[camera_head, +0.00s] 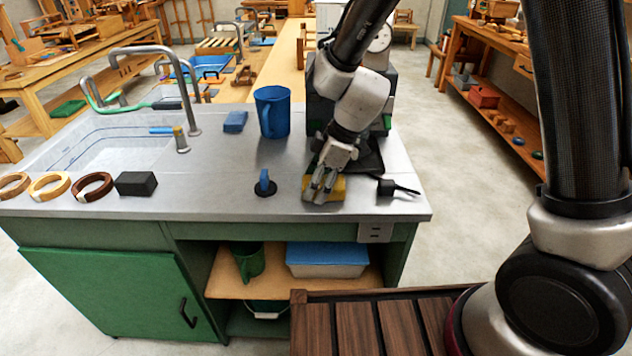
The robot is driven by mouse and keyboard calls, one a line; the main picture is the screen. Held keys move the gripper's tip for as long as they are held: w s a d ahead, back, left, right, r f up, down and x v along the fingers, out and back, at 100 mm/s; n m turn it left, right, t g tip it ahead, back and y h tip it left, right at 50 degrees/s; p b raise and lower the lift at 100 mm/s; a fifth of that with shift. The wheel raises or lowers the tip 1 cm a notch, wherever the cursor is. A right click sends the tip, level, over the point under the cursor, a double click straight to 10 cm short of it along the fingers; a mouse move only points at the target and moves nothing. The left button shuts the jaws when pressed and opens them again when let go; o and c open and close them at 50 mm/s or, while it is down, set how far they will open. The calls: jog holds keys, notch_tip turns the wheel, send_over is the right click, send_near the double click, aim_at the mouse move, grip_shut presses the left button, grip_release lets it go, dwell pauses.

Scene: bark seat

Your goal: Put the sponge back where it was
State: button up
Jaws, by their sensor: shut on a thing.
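My gripper (322,186) reaches down over the right part of the grey countertop (215,165). Its fingers are closed around a yellow sponge (338,187). The sponge is at or just above the counter surface near the front edge; I cannot tell whether it touches. The fingers hide part of the sponge. A blue sponge-like block (235,121) lies farther back, left of a blue jug (272,112).
A sink (100,145) with faucets is at the left. Three rings (50,185) and a dark block (136,184) lie along the front left. A blue-handled item on a black disc (264,184) stands left of my gripper. A black plug (386,188) lies to its right.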

jog(key=shift+s+d+f, duration=0.1)
jog(key=shift+f, duration=0.35)
jog(key=o, duration=0.9)
jog(key=shift+f, duration=0.15)
jog(key=shift+r, duration=0.2)
